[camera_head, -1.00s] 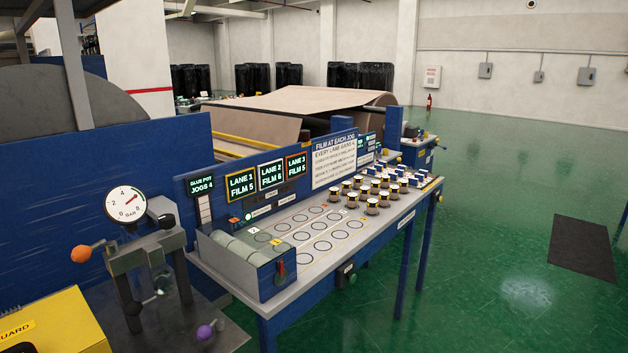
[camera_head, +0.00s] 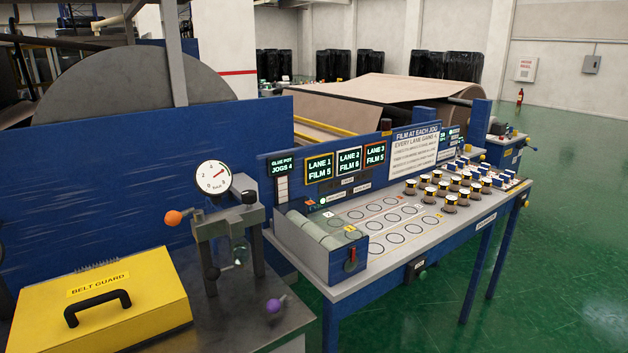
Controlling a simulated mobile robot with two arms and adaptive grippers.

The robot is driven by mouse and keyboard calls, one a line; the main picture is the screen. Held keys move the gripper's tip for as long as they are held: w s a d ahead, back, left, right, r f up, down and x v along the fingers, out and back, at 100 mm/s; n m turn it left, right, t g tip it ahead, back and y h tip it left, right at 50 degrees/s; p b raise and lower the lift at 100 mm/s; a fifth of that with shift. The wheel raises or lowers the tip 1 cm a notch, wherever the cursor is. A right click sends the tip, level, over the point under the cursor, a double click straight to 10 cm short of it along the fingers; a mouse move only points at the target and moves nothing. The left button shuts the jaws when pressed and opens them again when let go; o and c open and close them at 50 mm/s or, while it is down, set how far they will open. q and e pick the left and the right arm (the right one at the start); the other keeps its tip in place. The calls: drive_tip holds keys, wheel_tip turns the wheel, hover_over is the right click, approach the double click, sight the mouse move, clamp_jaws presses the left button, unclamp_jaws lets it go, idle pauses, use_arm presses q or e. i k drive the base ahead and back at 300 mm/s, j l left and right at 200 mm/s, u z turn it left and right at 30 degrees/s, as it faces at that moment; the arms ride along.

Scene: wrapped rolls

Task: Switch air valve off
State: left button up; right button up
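The air unit stands at left centre in the head view, a grey frame with a round pressure gauge (camera_head: 213,177) on top. The gauge face is marked BAR and its red needle points to the upper right. A lever with an orange ball (camera_head: 173,217) sticks out to the left of the frame. A purple ball knob (camera_head: 274,305) sits low at the right on the grey bench. No label names the air valve legibly. Neither gripper is in view.
A yellow belt guard box (camera_head: 100,307) with a black handle lies left of the air unit. The blue-legged table (camera_head: 400,262) holds several small rolls and lit lane signs. Green floor (camera_head: 560,260) is open on the right.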

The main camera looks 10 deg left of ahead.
sight(173, 218)
drive_tip(key=u, duration=1.25)
